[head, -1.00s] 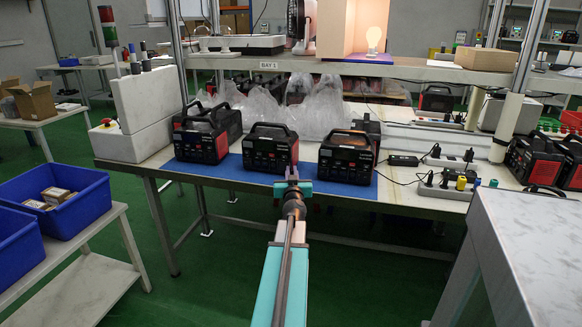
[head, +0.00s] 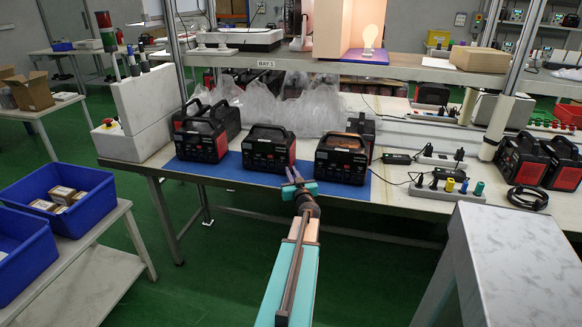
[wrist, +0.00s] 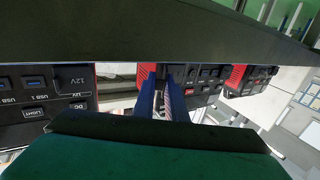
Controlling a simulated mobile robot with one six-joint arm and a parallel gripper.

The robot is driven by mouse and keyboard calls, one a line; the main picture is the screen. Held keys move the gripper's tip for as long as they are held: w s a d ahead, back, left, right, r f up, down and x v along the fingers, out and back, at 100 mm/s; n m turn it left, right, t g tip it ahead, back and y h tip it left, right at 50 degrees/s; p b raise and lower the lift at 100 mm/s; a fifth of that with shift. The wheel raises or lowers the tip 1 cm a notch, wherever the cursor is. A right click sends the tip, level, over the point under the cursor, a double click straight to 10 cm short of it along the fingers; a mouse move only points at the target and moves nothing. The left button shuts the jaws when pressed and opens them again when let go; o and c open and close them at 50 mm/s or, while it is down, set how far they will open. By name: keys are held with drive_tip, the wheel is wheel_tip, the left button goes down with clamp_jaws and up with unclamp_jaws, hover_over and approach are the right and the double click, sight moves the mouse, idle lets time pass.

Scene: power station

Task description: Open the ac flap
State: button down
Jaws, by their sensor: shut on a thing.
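Several black power stations with red corners stand on the blue mat (head: 215,175). The middle station (head: 268,150) and the right station (head: 342,160) are nearest my gripper (head: 294,175). The gripper is in front of the gap between them, by the middle station's right edge. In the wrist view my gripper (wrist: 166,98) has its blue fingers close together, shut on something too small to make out. A black panel (wrist: 45,105) with USB, LIGHT, DC and 12V markings is close on the left. I cannot pick out the ac flap or tell how far open it is.
A shelf (head: 400,70) runs above the workbench, with clear plastic bags (head: 290,110) behind the stations. Adapters and sockets (head: 440,190) lie on the right. A light-topped table (head: 515,245) stands at the front right, and blue bins (head: 60,190) at the left.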

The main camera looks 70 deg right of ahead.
drive_tip(key=shift+s+d+r+n+t+y+p, duration=0.15)
drive_tip(key=shift+n+t+y+p, duration=0.6)
drive_tip(key=shift+p, duration=1.2)
drive_tip(key=shift+d+r+n+t+y+p, duration=0.2)
drive_tip(key=shift+n+t+y+p, duration=0.55)
drive_tip(key=shift+p, duration=1.2)
drive_tip(key=shift+s+f+t+p, duration=0.1)
drive_tip(key=shift+f+t+p, duration=0.2)
drive_tip(key=shift+t+p, duration=0.4)
drive_tip(key=c, duration=1.8)
unclamp_jaws()
drive_tip(key=shift+c, duration=0.2)
drive_tip(key=shift+s, duration=0.15)
drive_tip(key=b+v, duration=0.2)
drive_tip(key=v, duration=1.1)
drive_tip(key=shift+s+a, duration=0.25)
drive_tip(key=shift+r, duration=0.2)
